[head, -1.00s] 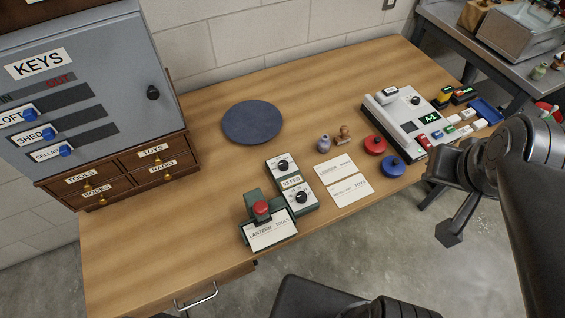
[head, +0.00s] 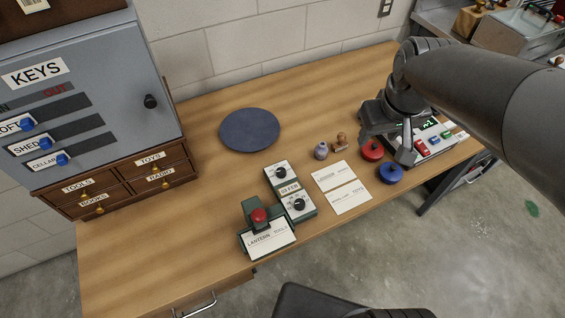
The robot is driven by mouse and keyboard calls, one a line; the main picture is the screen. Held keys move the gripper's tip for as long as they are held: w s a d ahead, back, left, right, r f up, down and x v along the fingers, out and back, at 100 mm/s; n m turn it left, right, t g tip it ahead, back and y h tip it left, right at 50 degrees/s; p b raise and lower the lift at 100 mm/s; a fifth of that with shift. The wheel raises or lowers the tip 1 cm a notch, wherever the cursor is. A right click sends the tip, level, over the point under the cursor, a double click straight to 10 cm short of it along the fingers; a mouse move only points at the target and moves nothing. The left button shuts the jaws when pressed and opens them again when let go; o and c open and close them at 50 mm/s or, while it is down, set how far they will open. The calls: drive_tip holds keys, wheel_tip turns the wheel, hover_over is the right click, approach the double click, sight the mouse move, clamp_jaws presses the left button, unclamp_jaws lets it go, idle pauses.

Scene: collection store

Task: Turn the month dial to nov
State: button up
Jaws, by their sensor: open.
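The dial unit (head: 268,182) is a green-grey box with two white faces on the wooden desk. Each face has a black knob, an upper knob (head: 281,173) and a lower knob (head: 299,204). A small lettered display (head: 289,188) sits between them; its text and the dial markings are too small to read surely. I cannot tell which knob is the month dial. My gripper (head: 388,150) is open, fingers down, to the right of the dial unit, above the red and blue round pads' end of the desk. It partly hides the grey console behind it.
A stamp press (head: 268,240) with a red knob holds a card just below the dial unit. Cards (head: 342,186), a small purple bottle (head: 321,151), a wooden stamp (head: 340,142), a red pad (head: 372,150) and a blue pad (head: 390,173) lie between. A round blue mat (head: 249,130) lies behind.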

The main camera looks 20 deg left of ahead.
drive_tip(key=w+a+f+n+g, duration=0.1)
drive_tip(key=w+a+f+n, duration=0.15)
drive_tip(key=a, duration=0.35)
drive_tip(key=w+a+f+n+g, duration=0.1)
drive_tip(key=a+f+n, duration=0.1)
drive_tip(key=a+f, duration=0.25)
drive_tip(key=n+g, duration=0.1)
drive_tip(key=n, duration=0.2)
hover_over(281, 171)
wheel_tip(281, 171, down, 9)
drive_tip(key=shift+h, duration=0.4)
wheel_tip(281, 171, down, 10)
drive_tip(key=shift+w+f, duration=0.1)
drive_tip(key=shift+f, duration=0.1)
drive_tip(key=c, duration=1)
drive_tip(key=shift+o, duration=0.2)
